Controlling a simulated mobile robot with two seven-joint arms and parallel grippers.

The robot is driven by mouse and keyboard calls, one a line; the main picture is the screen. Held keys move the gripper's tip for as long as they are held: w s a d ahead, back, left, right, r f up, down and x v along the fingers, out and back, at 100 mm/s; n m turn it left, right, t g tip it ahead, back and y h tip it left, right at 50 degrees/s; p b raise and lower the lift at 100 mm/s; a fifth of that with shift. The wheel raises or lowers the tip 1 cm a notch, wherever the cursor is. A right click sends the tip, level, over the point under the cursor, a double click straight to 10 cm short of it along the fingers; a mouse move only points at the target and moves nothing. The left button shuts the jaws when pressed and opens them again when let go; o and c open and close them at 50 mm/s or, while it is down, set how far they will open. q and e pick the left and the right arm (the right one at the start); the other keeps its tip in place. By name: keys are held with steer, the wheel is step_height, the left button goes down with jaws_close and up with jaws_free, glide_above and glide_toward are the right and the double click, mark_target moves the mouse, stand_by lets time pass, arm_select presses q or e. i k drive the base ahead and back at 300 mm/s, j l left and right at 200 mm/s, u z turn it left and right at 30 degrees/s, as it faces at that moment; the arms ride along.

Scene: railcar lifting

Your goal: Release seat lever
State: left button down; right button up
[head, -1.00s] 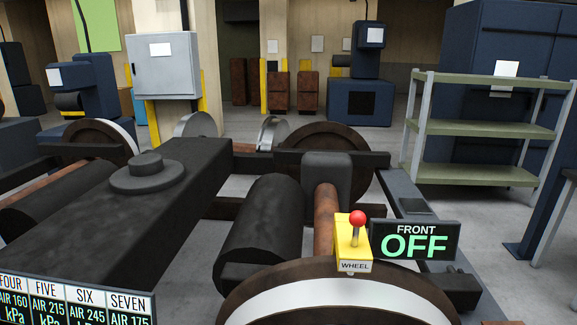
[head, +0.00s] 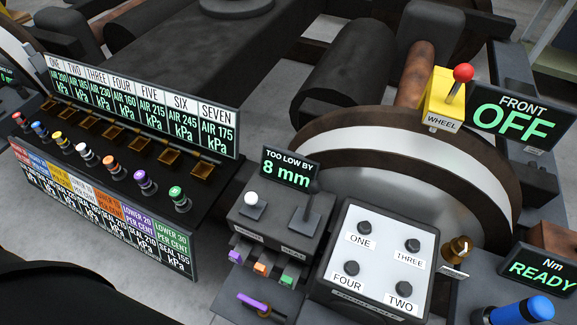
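A dark control box (head: 272,228) stands at the bottom centre, below a screen reading "TOO LOW BY 8 mm" (head: 290,168). On its top are a lever with a white ball knob (head: 251,199) and a dark upright lever (head: 306,206). A purple-handled lever (head: 254,302) lies lower down, in front of the box. Neither of my grippers shows in the head view.
A white panel with several dark knobs (head: 375,262) stands right of the box. A yellow "WHEEL" box with a red-knobbed lever (head: 442,98) and a "FRONT OFF" screen (head: 521,117) stand above the wheel (head: 400,170). A rack of coloured plugs (head: 110,165) is left. A blue cylinder (head: 524,312) lies bottom right.

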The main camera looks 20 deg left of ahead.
mark_target(315, 186)
steer(key=j+z, duration=0.35)
steer(key=k+j+z, duration=0.2)
steer(key=j+z, duration=0.15)
steer(key=k+j+z, duration=0.15)
steer(key=j+z, duration=0.2)
steer(key=j, duration=0.15)
steer(key=k+j+z, duration=0.2)
steer(key=z, duration=0.15)
steer(key=j, duration=0.15)
